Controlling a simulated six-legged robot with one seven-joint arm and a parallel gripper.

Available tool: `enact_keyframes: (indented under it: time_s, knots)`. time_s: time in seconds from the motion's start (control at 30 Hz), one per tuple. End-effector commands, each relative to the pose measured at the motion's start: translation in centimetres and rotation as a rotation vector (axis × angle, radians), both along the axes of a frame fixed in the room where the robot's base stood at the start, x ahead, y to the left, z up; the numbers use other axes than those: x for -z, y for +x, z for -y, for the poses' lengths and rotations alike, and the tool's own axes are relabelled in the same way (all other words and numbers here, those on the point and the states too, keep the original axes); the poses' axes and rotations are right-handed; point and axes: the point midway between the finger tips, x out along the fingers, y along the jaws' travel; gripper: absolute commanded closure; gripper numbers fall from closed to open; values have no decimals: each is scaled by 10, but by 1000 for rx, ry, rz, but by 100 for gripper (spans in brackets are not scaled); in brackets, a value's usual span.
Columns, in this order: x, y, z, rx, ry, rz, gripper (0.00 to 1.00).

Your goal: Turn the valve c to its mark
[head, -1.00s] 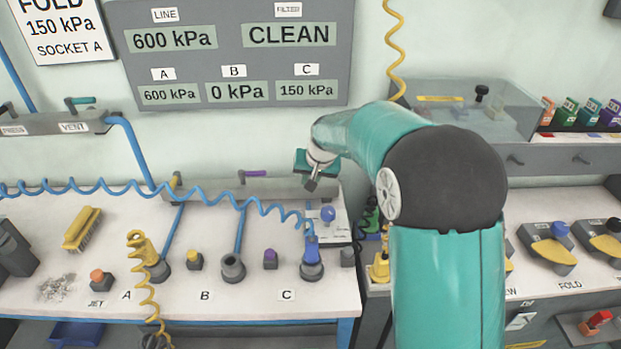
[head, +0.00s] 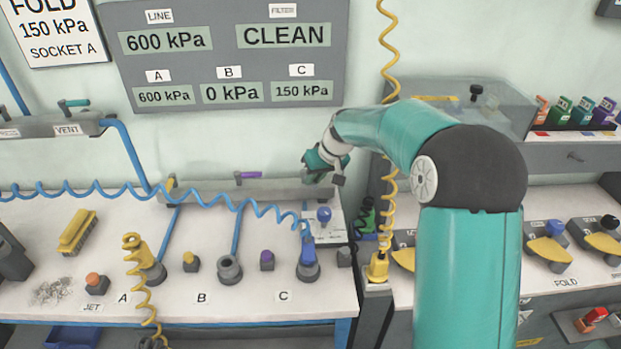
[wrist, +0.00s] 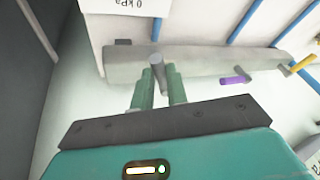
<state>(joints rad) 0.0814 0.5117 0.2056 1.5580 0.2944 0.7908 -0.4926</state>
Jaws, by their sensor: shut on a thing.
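Valve c is at the right end of the grey manifold (head: 215,190) in the head view, where my gripper (head: 318,168) hides most of it. In the wrist view, my gripper (wrist: 159,76) has its two green fingers closed on either side of a short grey post, the visible part of valve c (wrist: 157,62). The post stands at the manifold's edge. The rest of the valve and its mark cannot be made out. The wall panel (head: 225,70) reads 150 kPa under C, 600 kPa under A and 0 kPa under B.
The purple valve handle (head: 248,175) and yellow valve handle (head: 171,184) sit left along the manifold. A blue coiled hose (head: 215,195) hangs in front of it, down to the blue connector (head: 307,250) by label C. A yellow coil (head: 390,190) hangs right.

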Motion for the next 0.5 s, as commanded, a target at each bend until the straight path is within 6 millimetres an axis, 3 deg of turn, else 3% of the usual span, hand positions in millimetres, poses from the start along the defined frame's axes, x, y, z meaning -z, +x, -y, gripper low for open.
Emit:
enact_keyframes:
  time_s: [0.5]
  knots:
    - [0,22,20,-488,2,5,100]
